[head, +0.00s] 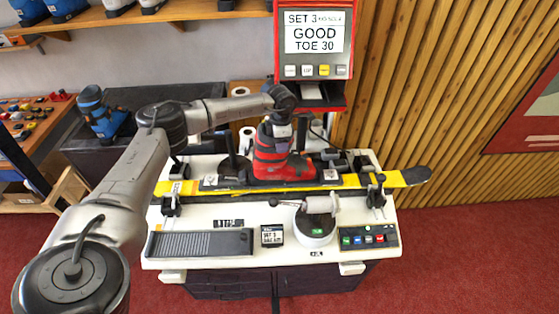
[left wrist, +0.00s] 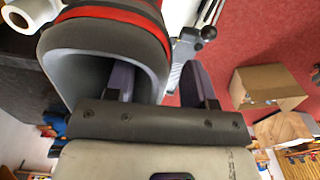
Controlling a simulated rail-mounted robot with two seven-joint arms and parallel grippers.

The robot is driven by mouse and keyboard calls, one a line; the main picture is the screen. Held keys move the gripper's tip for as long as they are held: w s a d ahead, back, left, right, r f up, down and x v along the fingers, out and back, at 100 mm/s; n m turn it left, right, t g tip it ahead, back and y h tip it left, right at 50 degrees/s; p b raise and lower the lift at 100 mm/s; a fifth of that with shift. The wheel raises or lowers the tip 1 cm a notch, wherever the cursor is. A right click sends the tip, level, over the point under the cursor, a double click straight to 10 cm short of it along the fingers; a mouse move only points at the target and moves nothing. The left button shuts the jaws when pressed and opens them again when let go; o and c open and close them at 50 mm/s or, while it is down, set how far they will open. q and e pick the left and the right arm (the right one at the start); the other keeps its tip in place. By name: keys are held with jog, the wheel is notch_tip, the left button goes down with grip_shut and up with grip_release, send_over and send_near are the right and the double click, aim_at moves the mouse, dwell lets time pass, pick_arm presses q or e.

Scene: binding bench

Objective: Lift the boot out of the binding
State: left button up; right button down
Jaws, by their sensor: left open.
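The red and black boot (head: 270,158) stands upright in the binding (head: 327,176) on the yellow ski (head: 230,189), which lies across the bench. My left gripper (head: 279,124) is at the top of the boot, reaching down from above. In the left wrist view the boot's cuff (left wrist: 95,38) is close, with its grey hollow showing. My left gripper (left wrist: 160,84) is open there, with one finger inside the cuff and the other outside, the cuff wall between them. Whether either finger touches the wall I cannot tell. My right gripper is in neither view.
A screen (head: 316,33) reading "GOOD TOE 30" stands behind the bench (head: 200,258). A white round device (head: 315,232) with a lever, a grey ribbed tray (head: 200,243) and a button panel (head: 369,237) sit in front. A blue boot (head: 100,113) stands at left.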

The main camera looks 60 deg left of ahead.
pick_arm(q)
jog(key=shift+c, duration=0.2)
grip_shut()
jog(key=shift+r, duration=0.15)
dwell(0.4)
